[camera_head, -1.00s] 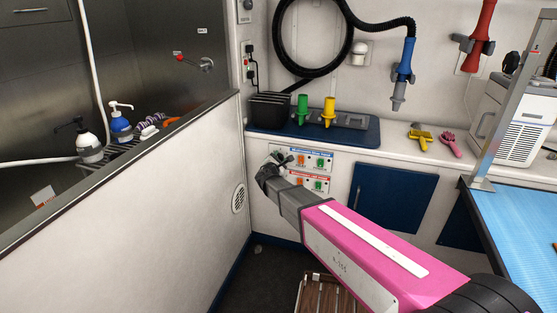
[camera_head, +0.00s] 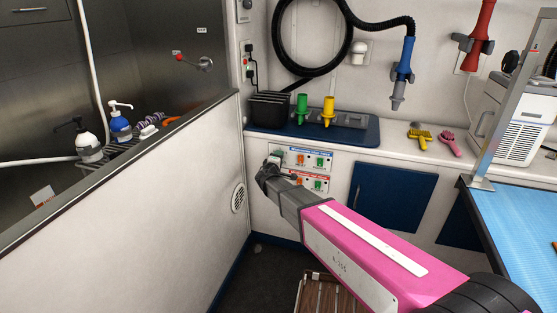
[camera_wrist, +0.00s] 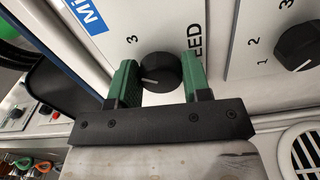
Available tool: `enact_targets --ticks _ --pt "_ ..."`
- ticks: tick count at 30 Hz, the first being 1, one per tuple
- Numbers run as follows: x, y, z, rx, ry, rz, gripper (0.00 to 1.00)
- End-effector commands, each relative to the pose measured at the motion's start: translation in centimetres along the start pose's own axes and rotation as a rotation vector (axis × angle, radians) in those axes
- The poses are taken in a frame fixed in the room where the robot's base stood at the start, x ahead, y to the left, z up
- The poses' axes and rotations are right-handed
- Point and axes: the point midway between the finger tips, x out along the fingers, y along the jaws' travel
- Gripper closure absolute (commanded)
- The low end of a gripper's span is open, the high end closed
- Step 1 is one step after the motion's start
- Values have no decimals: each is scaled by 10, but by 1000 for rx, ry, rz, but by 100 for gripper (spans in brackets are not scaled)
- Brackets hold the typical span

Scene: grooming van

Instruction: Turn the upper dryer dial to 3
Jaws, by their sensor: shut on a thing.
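The upper dryer dial (camera_wrist: 161,70) is a round black knob on a white panel, close up in the wrist view. A short white pointer mark shows on the knob's lower left. My gripper (camera_wrist: 160,78) has its green fingers on both sides of the knob and is shut on it. In the head view my gripper (camera_head: 270,168) is at the left end of the blue-headed upper panel (camera_head: 310,160), hiding the dial there.
Another black dial (camera_wrist: 298,48), with 1 and 2 beside it, is at the right in the wrist view. The red-headed lower panel (camera_head: 311,181) is partly behind my arm. A side wall (camera_head: 160,190) stands left. A blue cabinet door (camera_head: 392,207) is right.

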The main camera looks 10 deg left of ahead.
Motion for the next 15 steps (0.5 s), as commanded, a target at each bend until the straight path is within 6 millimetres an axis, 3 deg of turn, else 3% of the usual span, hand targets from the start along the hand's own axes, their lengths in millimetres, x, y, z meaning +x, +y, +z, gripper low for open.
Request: enact_targets --ticks 15 --pt "-1 -2 0 369 -1 -2 80"
